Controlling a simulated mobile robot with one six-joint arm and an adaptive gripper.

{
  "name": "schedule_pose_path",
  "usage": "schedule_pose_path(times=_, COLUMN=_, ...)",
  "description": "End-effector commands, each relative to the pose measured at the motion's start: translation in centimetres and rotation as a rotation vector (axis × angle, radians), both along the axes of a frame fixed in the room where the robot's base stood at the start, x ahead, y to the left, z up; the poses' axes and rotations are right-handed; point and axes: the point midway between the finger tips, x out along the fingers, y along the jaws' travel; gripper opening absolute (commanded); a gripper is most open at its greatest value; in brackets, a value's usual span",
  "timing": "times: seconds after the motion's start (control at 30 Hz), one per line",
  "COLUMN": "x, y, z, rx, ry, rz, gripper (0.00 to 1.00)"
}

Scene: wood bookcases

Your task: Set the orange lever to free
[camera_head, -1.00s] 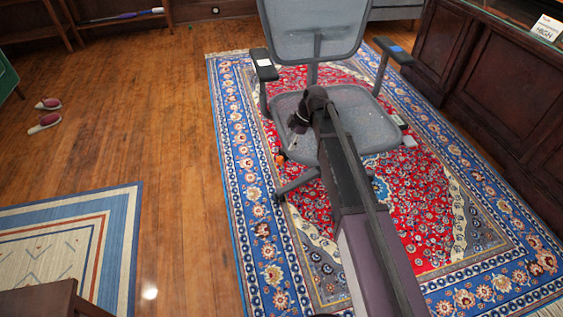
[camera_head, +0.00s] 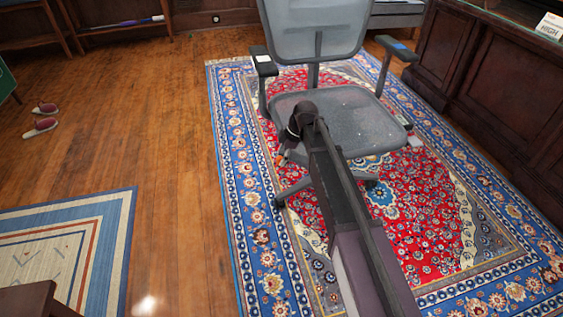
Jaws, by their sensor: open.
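A grey mesh office chair (camera_head: 335,118) stands on the patterned rug, facing me. A small orange spot, which looks like the orange lever (camera_head: 281,158), shows low at the left side of the seat. Its setting is too small to read. My arm reaches up from the bottom, and its dark wrist covers the left front of the seat. My gripper (camera_head: 287,152) points down at the seat's left edge, close beside the orange spot. It is open, small and partly hidden by my wrist. I cannot tell whether it touches the lever.
The chair's armrests (camera_head: 263,62) rise on both sides of the seat. Dark wood cabinets (camera_head: 490,90) line the right. A red and blue rug (camera_head: 425,225) lies under the chair. Bare wood floor (camera_head: 170,170) is open at left, with slippers (camera_head: 40,127) farther off.

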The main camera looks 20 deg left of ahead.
Motion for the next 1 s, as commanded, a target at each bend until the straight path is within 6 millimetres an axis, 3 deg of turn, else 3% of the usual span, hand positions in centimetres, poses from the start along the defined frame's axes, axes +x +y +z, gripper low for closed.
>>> schedule_pose_path(times=0.57, x=-0.18, y=0.37, z=-0.91, rx=0.000, ry=0.000, rz=0.000, gripper=0.76)
schedule_pose_path(times=0.67, x=-0.18, y=0.36, z=-0.92, rx=0.000, ry=0.000, rz=0.000, gripper=0.52)
schedule_pose_path(times=0.83, x=-0.18, y=0.35, z=-0.92, rx=0.000, ry=0.000, rz=0.000, gripper=0.02)
schedule_pose_path(times=1.0, x=-0.15, y=0.33, z=-0.93, rx=0.000, ry=-0.001, rz=0.000, gripper=0.00)
